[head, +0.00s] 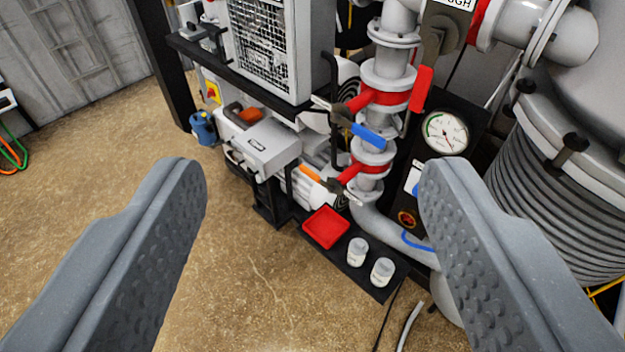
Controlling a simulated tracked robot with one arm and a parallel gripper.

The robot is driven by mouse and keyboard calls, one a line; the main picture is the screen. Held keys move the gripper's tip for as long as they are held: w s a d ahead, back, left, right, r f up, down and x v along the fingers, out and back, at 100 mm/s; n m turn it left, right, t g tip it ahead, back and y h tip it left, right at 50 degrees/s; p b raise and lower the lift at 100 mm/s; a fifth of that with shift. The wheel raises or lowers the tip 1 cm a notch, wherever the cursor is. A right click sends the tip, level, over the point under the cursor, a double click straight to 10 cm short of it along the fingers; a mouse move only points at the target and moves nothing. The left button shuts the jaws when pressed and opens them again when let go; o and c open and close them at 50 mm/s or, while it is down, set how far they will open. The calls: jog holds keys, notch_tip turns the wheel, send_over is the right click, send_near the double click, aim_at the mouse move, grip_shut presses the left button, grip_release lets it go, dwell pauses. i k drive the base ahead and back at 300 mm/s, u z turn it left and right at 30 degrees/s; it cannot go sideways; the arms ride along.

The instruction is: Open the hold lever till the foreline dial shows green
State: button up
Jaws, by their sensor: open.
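A round white dial (445,133) with a dark needle and a green band sits on a black panel right of a grey vertical pipe. The needle's exact reading is too small to tell. Several valve handles show along the pipe: a red handle (421,90) standing upright, a blue handle (369,136) and an orange handle (310,174), both slanting. No readable label shows which is the hold lever. My gripper (313,172) is open and empty, with its fingers wide apart in the foreground. The handles lie beyond the fingers, and nothing appears touched.
A red tray (326,227) and two white cups (357,252) stand on a black shelf below the pipe. A grey box (262,148) and a mesh-fronted cabinet (262,45) are left of it. A large ribbed vessel (570,190) stands right. The floor at left is clear.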

aim_at(312, 174)
jog(key=u, duration=0.05)
jog(key=k, duration=0.65)
jog(key=u, duration=0.45)
jog(key=i, duration=1.8)
jog(key=z, duration=0.8)
